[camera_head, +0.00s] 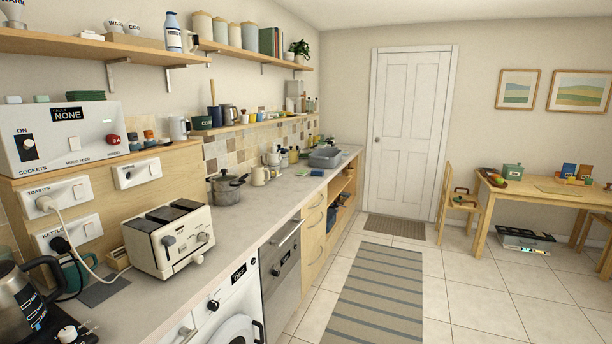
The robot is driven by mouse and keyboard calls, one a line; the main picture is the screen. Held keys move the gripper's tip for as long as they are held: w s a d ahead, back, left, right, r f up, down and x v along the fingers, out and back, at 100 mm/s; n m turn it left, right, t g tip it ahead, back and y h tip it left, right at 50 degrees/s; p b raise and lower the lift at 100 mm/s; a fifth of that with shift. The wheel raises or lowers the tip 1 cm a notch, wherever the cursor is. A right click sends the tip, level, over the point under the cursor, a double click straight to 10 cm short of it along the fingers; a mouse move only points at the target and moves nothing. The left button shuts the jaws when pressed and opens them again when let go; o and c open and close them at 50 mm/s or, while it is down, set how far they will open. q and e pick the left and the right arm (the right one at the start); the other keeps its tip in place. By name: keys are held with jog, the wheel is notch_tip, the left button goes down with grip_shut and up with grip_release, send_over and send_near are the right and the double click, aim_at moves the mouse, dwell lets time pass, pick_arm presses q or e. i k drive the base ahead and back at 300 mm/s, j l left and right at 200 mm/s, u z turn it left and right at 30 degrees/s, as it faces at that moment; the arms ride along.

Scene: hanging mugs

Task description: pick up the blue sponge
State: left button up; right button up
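A small flat blue item (317,173), which looks like the blue sponge, lies on the grey counter (255,215) well down its length, in front of the grey basin. It is too small to make out clearly. A yellow-green flat item (302,172) lies just left of it. Neither of my grippers shows in the view, and nothing is seen touching the blue item.
A white toaster (168,240) and a kettle (22,300) stand on the near counter. A pot (227,187) and a grey basin (325,157) stand farther along. The tiled floor beside the striped rug (375,290) is open. A wooden table (540,195) stands at right.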

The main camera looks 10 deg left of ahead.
aim_at(314, 172)
jog(key=i+z, duration=0.2)
jog(key=i, duration=2.6)
jog(key=i+l+u, duration=0.1)
jog(key=i+u, duration=0.15)
jog(key=i, duration=0.3)
jog(key=i+l+u, duration=0.25)
jog(key=i, duration=0.3)
jog(key=i+l+u, duration=0.25)
jog(key=i, duration=0.3)
jog(key=i+l+u, duration=0.2)
jog(key=i+l, duration=0.15)
jog(key=i, duration=0.15)
